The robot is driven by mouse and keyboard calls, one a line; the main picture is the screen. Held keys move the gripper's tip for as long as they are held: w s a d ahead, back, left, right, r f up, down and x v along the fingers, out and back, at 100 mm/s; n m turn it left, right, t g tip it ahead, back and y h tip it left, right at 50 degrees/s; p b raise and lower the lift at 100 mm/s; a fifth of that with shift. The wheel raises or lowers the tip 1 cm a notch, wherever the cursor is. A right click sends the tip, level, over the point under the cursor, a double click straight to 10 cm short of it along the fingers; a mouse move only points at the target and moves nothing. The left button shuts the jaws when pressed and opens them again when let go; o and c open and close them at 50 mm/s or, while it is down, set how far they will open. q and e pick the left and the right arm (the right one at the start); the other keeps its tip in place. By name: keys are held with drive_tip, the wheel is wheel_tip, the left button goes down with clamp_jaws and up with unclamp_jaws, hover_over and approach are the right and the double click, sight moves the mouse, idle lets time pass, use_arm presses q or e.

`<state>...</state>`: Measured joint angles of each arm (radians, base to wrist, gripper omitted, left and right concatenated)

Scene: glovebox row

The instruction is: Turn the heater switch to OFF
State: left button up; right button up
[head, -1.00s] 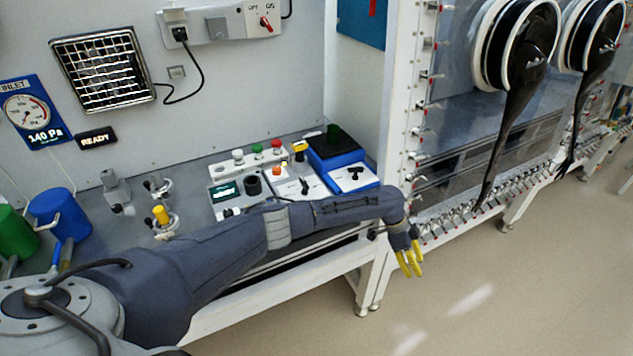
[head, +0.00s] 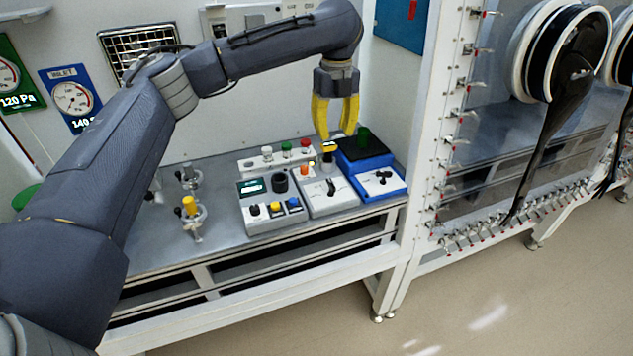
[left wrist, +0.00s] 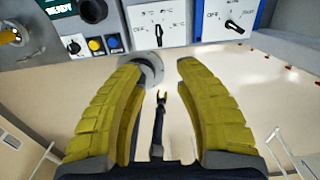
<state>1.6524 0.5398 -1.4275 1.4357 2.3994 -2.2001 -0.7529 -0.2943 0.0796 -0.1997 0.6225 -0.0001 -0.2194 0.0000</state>
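A pale box (head: 335,204) on the bench carries an orange button and a black turn switch (head: 331,186). In the left wrist view this switch (left wrist: 158,35) has a temperature-like mark on its right. It looks like the heater switch, though no heater name is legible. Right of it, a blue box with a white front has another black knob (head: 381,178), marked OFF at its left in the left wrist view (left wrist: 236,27). My left gripper (head: 336,134) points down above these boxes, open and empty, touching neither switch.
A grey control box (head: 268,222) with a display and coloured buttons stands left of the pale box. Taps (head: 191,209) are farther left. A white frame post (head: 424,150) stands on the right.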

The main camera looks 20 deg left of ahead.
sight(331, 182)
use_arm(q)
wheel_tip(331, 182, down, 17)
drive_tip(key=shift+a+f, duration=0.1)
drive_tip(key=shift+a, duration=0.05)
idle(0.5)
clamp_jaws()
idle(0.4)
